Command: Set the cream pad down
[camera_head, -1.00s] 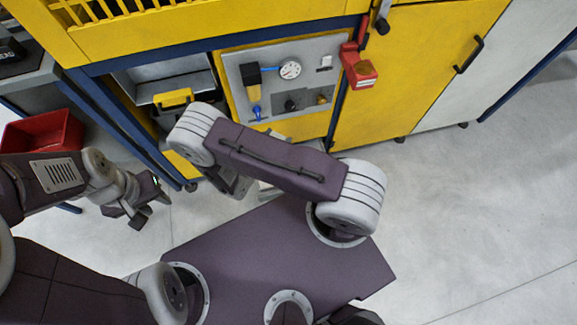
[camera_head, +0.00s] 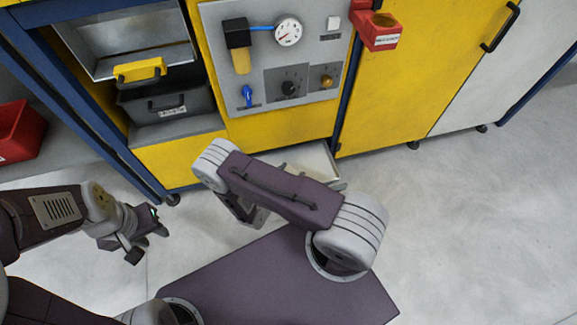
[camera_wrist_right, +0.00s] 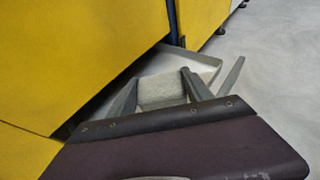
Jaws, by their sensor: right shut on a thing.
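The cream pad (camera_wrist_right: 162,92) is a pale, rough-textured block between the two grey fingers of my right gripper (camera_wrist_right: 160,78) in the right wrist view. The gripper is shut on it. A pale, shallow open drawer or tray lies just beyond the pad (camera_wrist_right: 203,66); I cannot tell whether the pad touches it. In the head view my right forearm hides the pad and the right fingertips. My left gripper (camera_head: 146,246) hangs empty over the floor at the left, its fingers apart.
The pale drawer or tray (camera_head: 312,160) sticks out low from the yellow cabinet (camera_head: 280,122). Above it is a grey panel (camera_head: 262,65) with a gauge. A red holder (camera_head: 380,32) juts out at the upper right. A red bin (camera_head: 18,130) stands at the left. The floor at right is clear.

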